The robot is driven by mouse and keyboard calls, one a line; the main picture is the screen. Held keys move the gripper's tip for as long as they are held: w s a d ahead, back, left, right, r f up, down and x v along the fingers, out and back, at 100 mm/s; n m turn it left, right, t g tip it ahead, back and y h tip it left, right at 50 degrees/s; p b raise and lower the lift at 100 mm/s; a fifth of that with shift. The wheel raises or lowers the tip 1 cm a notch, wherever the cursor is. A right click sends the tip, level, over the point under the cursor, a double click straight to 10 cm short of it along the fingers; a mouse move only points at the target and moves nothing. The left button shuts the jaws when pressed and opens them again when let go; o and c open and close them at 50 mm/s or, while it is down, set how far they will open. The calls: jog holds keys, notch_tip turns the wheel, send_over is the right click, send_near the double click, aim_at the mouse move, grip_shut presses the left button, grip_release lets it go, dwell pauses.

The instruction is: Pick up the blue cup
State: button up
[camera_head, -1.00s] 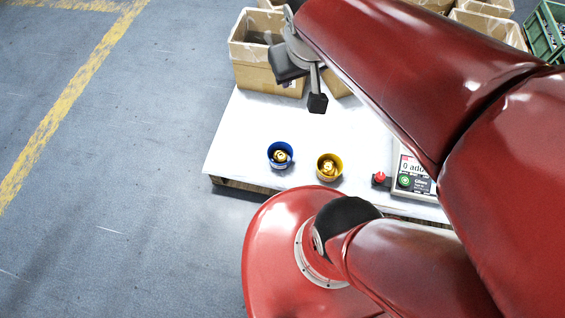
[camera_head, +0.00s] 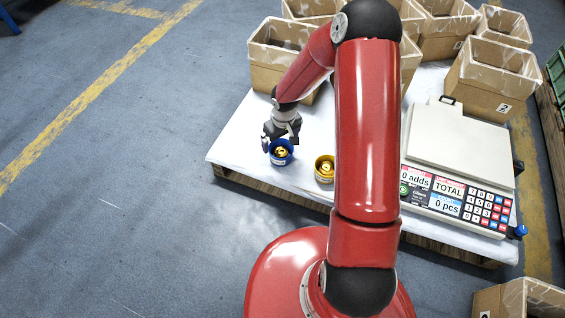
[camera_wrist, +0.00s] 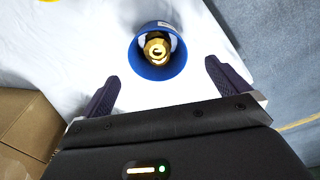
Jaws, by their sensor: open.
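The blue cup (camera_head: 281,159) stands upright near the left front of the white tabletop, with gold-coloured parts inside. It also shows in the wrist view (camera_wrist: 159,71), ahead of the fingertips. My gripper (camera_head: 281,141) is right at the cup in the head view, and its lower parts overlap the cup's rim there. In the wrist view my gripper (camera_wrist: 162,88) is open and empty, with one dark finger to each side. The cup sits between the lines of the fingers and a little beyond their tips. I cannot tell whether a finger touches it.
A yellow cup (camera_head: 325,176) with gold parts stands just right of the blue one. A counting scale (camera_head: 458,146) fills the right side of the white table (camera_head: 236,139). Cardboard boxes (camera_head: 268,75) line the back. The table's left edge is clear.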

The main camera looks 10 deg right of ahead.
aim_at(280, 156)
notch_tip(280, 156, down, 2)
jog(key=shift+a+f, duration=0.1)
jog(key=shift+a, duration=0.05)
jog(key=f, duration=0.2)
jog(key=f+b, duration=0.1)
jog(key=f, duration=0.1)
jog(key=w+f, duration=0.1)
jog(key=f, duration=0.1)
jog(key=shift+d+f+b, duration=0.2)
jog(key=shift+f+b, duration=0.15)
jog(key=shift+c, duration=0.3)
jog(key=c, duration=1.1)
jog(key=shift+r, duration=0.1)
